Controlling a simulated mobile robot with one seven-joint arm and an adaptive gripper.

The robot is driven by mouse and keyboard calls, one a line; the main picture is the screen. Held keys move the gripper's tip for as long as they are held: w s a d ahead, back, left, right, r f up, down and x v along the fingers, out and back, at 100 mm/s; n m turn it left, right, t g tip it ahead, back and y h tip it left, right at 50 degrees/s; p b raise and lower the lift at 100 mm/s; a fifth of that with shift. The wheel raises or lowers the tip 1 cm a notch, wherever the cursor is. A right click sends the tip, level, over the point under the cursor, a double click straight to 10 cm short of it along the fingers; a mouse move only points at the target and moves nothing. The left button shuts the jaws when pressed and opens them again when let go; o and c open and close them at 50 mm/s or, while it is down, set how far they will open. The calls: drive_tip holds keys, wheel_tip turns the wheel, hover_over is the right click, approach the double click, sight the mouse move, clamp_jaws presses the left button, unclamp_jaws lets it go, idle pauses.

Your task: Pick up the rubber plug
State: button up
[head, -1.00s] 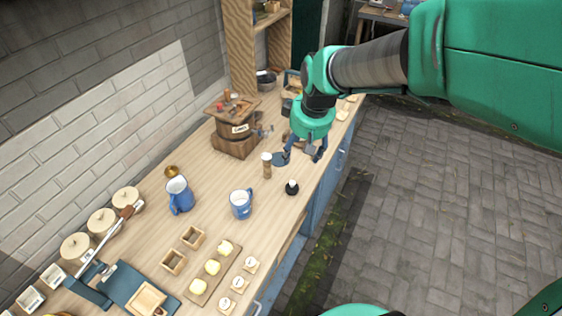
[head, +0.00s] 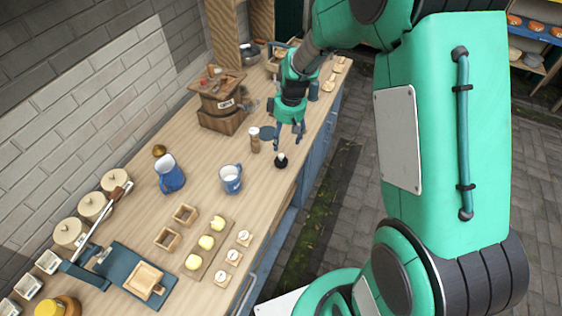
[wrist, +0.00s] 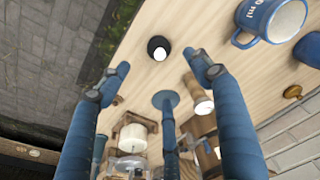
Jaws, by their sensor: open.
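The rubber plug, which I take to be the small round black piece with a white top (head: 281,162), stands on the bench near its front edge. In the wrist view the plug (wrist: 158,48) shows between and just beyond the two blue fingertips. My gripper (head: 288,142) is open and empty, just behind the plug in the head view. Its fingers also show widely parted in the wrist view (wrist: 159,62). I cannot tell how high the fingertips are above the bench.
A wooden cylinder with a pale top (head: 255,143) and a flat blue disc (head: 267,132) are close to my gripper. A blue mug (head: 231,181) stands left of the plug. A wooden churn (head: 219,108) is behind. The bench immediately around the plug is clear.

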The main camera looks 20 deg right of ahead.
sight(282, 155)
drive_tip(key=shift+f, duration=0.15)
drive_tip(key=shift+w+a+f+b, duration=0.1)
drive_tip(key=shift+w+f+b, duration=0.1)
drive_tip(key=shift+f, duration=1.15)
drive_tip(key=shift+w+a+f+b, duration=0.1)
drive_tip(key=shift+f+b, duration=0.05)
drive_tip(key=shift+f, duration=1.25)
drive_tip(key=shift+w+a+f+b, duration=0.1)
drive_tip(key=shift+w+f+b, duration=0.1)
drive_tip(key=shift+f, duration=1.15)
drive_tip(key=shift+f, duration=0.1)
drive_tip(key=shift+w+a+f+b, duration=0.1)
drive_tip(key=shift+f+b, duration=0.4)
drive_tip(key=shift+f, duration=2)
drive_tip(key=c, duration=1.2)
